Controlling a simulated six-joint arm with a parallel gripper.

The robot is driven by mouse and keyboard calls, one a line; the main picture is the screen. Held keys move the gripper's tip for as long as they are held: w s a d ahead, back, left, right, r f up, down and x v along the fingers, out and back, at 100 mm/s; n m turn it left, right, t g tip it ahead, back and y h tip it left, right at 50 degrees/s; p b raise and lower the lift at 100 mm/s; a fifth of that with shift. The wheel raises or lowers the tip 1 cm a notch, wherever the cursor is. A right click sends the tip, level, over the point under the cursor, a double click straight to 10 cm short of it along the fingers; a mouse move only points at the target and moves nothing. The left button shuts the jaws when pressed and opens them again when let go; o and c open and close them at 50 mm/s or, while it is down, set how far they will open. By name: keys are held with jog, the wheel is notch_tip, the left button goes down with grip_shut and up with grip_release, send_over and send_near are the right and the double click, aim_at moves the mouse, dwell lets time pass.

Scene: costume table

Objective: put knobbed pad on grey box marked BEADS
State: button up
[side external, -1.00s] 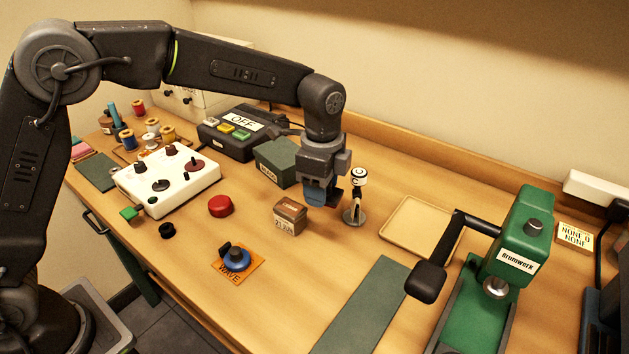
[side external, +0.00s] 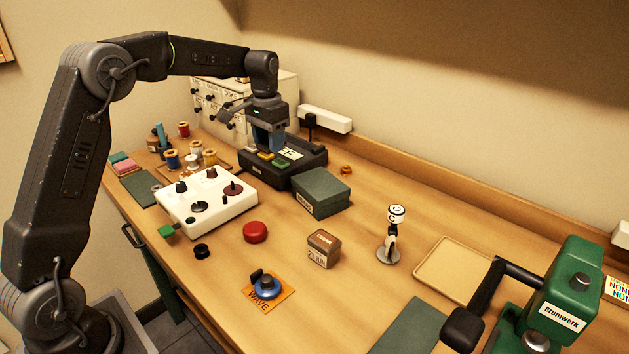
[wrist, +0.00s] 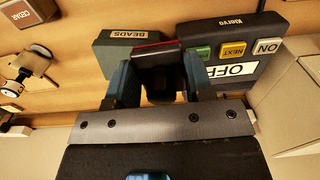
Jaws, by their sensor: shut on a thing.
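The grey box marked BEADS (side external: 322,193) is a closed grey-green block on the table; it also shows in the wrist view (wrist: 116,50), its label facing the camera. My gripper (side external: 269,152) hangs above the black button console, left of and behind the box in the side view. In the wrist view its blue fingers (wrist: 157,88) are shut on a dark piece with a red edge, which I take for the knobbed pad (wrist: 155,54). The pad is held in the air and overlaps the box's right edge in that view. Its underside is hidden.
The black console (side external: 302,172) stands next to the box. A white control panel (side external: 208,203), red button (side external: 255,232), brown box (side external: 323,249) and small white-headed stand (side external: 393,235) are nearer the front. A tan tray (side external: 456,272) lies right. Small drawers (side external: 225,100) stand behind.

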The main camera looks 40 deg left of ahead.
send_over(310, 188)
notch_tip(310, 188, down, 6)
jog(key=shift+r, duration=0.1)
jog(key=shift+f, duration=2)
jog(key=shift+f, duration=0.1)
jog(key=o, duration=0.9)
jog(key=shift+o, duration=0.2)
